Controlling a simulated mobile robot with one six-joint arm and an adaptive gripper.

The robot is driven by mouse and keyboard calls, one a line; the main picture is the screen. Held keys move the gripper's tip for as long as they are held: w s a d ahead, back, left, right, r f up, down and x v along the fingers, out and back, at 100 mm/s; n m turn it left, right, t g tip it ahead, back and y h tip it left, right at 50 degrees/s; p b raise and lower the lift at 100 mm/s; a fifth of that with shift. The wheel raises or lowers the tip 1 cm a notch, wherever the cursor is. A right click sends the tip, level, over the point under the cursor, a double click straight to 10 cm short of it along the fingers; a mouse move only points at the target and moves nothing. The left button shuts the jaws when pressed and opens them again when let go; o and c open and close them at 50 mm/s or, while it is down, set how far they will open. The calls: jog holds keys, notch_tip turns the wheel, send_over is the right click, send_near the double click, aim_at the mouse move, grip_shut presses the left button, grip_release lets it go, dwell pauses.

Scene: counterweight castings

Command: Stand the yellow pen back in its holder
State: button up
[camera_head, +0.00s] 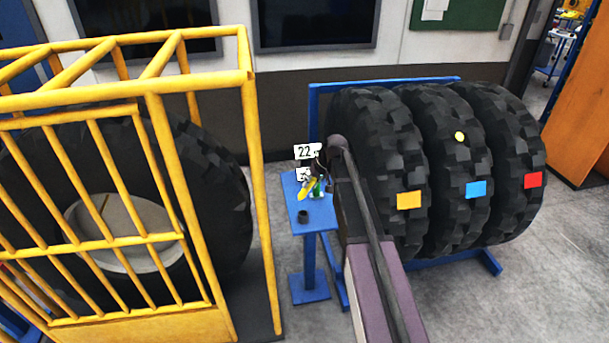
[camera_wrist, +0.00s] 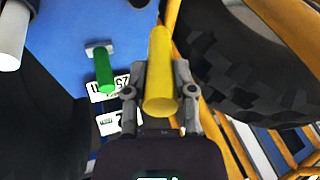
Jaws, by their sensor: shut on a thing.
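My gripper (camera_wrist: 161,78) is shut on the yellow pen (camera_wrist: 160,88), which lies between its two fingers and points away from the wrist. In the head view the yellow pen (camera_head: 306,189) is a small tilted shape over the blue stand (camera_head: 318,217), and my arm partly hides the gripper. A small dark round cup (camera_head: 303,216) stands near the front of the blue top; I cannot tell whether it is the pen's holder. A green pen (camera_wrist: 105,74) sits at a small grey block in the wrist view, left of the yellow pen and apart from it.
Number cards (camera_head: 307,151) are at the back of the stand. A white cylinder (camera_wrist: 13,38) shows in the wrist view's upper left. A yellow cage (camera_head: 160,150) with a large tyre stands left of the stand. Several big tyres (camera_head: 440,150) on a blue rack stand right.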

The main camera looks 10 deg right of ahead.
aim_at(303, 190)
jog(key=shift+w+a+r+n+g+h+p, duration=0.15)
jog(key=shift+w+a+r+g+h+p, duration=0.1)
jog(key=shift+a+r+g+h+p, duration=0.3)
jog(key=shift+w+a+r+n+g+h+p, duration=0.2)
jog(key=shift+a+g+h+p, duration=0.15)
jog(key=shift+h+p, duration=0.3)
jog(key=shift+a+r+g+h+p, duration=0.3)
jog(key=shift+r+g+h+p, duration=0.15)
jog(key=shift+h, duration=0.45)
jog(key=shift+f, duration=0.1)
jog(key=shift+f+b, duration=2.85)
jog(key=shift+f+b, duration=2.8)
jog(key=o, duration=1)
jog(key=shift+c, duration=0.2)
jog(key=shift+r, duration=0.15)
